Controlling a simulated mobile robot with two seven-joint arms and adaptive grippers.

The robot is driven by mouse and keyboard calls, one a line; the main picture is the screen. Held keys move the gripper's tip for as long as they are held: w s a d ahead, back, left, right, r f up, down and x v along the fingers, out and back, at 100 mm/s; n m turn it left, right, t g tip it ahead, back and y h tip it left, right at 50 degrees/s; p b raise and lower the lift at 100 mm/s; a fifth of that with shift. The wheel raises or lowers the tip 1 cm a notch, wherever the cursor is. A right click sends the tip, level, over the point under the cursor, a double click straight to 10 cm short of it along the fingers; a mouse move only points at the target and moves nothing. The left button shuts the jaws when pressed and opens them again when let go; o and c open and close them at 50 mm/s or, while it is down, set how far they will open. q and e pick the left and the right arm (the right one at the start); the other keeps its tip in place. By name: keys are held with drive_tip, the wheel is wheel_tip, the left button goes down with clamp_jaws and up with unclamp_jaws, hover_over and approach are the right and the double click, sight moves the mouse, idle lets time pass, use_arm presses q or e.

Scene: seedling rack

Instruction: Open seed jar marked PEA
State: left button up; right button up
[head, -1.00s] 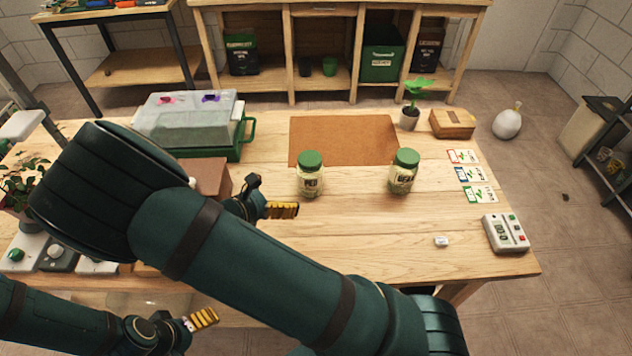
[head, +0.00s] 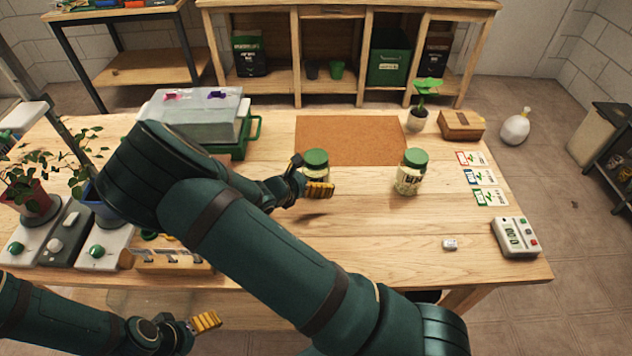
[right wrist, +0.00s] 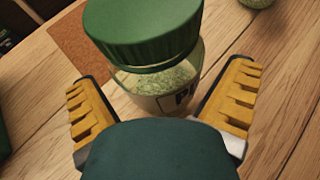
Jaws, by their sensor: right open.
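The PEA jar (head: 315,158) stands upright on the table with its green lid on. In the head view its lower part is mostly hidden by my right gripper (head: 308,178). In the right wrist view the same jar (right wrist: 165,85) shows pale green contents and part of a label starting with P. My right gripper (right wrist: 162,90) is open, its yellow-padded fingers on either side of the jar, with no clear contact. A second green-lidded jar (head: 410,172) stands to the right. My left gripper (head: 205,322) is low at the left, its jaw opening unclear.
A brown mat (head: 355,138) lies behind the jars. Seed packets (head: 482,178), a small white item (head: 449,244) and a timer-like device (head: 515,237) are at the right. A clear-lidded green box (head: 195,115) and potted plants are left. The front middle is clear.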

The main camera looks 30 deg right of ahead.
sight(316, 156)
drive_tip(key=shift+w+d+f, duration=0.15)
drive_tip(key=shift+d+f, duration=0.15)
drive_tip(key=shift+d, duration=0.35)
drive_tip(key=shift+c, duration=0.3)
drive_tip(key=c, duration=1.2)
drive_tip(key=shift+r, duration=0.15)
wheel_tip(316, 156, up, 10)
drive_tip(key=p, duration=0.2)
drive_tip(key=shift+p, duration=0.4)
